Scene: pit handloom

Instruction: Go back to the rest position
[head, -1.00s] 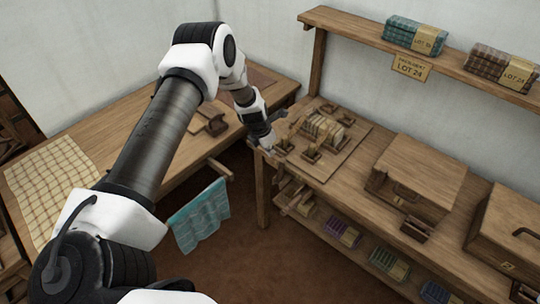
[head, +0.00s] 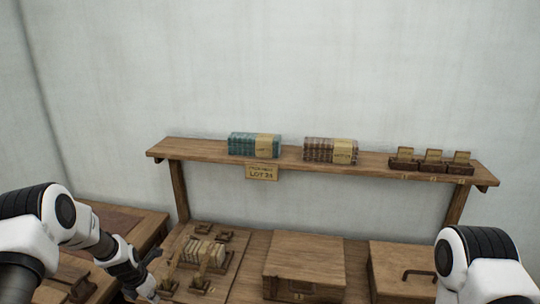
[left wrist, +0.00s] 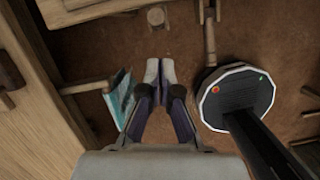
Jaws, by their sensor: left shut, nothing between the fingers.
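My left gripper (head: 148,287) is at the lower left of the head view, at the left front edge of the bench board. In the left wrist view its fingers (left wrist: 160,72) are together and empty, above the brown floor. My right arm shows at the right edge of the head view, but its gripper is outside the picture.
A board of small wooden pieces and pale cards (head: 203,251) lies near the left gripper. A lidded wooden box (head: 304,262) stands to its right. The wall shelf (head: 290,163) holds folded cloth bundles. A teal cloth (left wrist: 121,100) hangs left of the fingers.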

